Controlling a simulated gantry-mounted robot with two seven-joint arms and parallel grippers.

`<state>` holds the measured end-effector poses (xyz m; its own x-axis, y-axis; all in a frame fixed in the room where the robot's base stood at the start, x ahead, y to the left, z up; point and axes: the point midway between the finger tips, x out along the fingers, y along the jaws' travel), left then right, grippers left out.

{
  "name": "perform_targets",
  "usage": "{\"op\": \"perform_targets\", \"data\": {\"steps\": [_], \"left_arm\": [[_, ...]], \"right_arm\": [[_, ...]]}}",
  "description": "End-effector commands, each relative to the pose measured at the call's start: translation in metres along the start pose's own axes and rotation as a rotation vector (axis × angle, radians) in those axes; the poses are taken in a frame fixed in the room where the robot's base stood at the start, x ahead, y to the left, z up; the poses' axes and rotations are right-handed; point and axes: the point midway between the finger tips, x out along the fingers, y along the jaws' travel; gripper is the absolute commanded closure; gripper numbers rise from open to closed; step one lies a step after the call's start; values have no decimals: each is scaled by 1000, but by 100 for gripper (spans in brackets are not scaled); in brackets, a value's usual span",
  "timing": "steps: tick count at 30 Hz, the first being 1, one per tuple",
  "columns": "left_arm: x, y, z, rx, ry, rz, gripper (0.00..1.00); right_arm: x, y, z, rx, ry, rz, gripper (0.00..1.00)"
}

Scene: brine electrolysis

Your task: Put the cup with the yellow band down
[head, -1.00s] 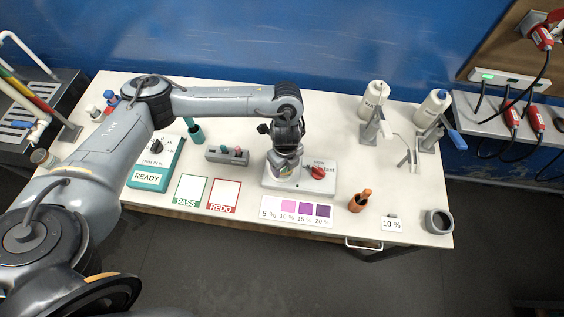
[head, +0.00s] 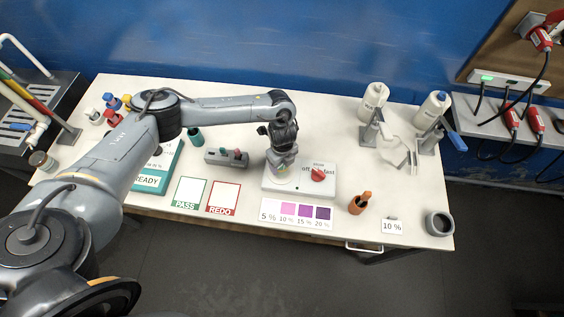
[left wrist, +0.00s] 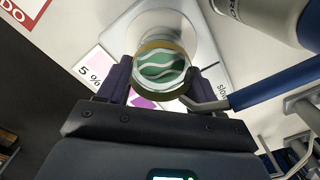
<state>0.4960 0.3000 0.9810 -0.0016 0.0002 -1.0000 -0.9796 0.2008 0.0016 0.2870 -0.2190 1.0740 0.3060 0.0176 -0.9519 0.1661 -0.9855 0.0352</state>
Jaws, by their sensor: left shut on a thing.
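My left gripper (head: 281,166) is above the left part of a grey-white stirrer plate (head: 300,192) with a red knob (head: 317,174). In the left wrist view its two dark fingers (left wrist: 158,82) are shut on the cup with the yellow band (left wrist: 160,68). The cup's round end faces the camera, with a yellowish band around it and green with white wavy lines inside. The plate's pale round top shows behind the cup. I cannot tell whether the cup touches the plate. My right gripper is not in view.
A purple colour card (head: 296,213) lies in front of the plate. An orange holder (head: 360,203) and a grey ring-shaped cup (head: 439,223) stand to the right. A grey block with buttons (head: 227,157) is to the left. Two white bottles (head: 374,100) stand at the back right.

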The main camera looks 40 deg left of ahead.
Motion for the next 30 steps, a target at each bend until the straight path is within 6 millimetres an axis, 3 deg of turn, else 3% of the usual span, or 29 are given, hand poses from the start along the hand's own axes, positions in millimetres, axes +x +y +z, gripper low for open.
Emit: {"op": "perform_targets", "data": {"steps": [8, 9, 14, 23, 30], "left_arm": [[3, 0, 0, -1, 0, 0, 72], [3, 0, 0, -1, 0, 0, 32], [3, 0, 0, -1, 0, 0, 10], [1, 0, 0, -1, 0, 0, 10], [-20, -1, 0, -1, 1, -3, 10]], "right_arm": [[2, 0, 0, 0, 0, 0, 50], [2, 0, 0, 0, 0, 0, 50], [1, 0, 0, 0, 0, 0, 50], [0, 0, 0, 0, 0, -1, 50], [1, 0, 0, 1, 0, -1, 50]]}}
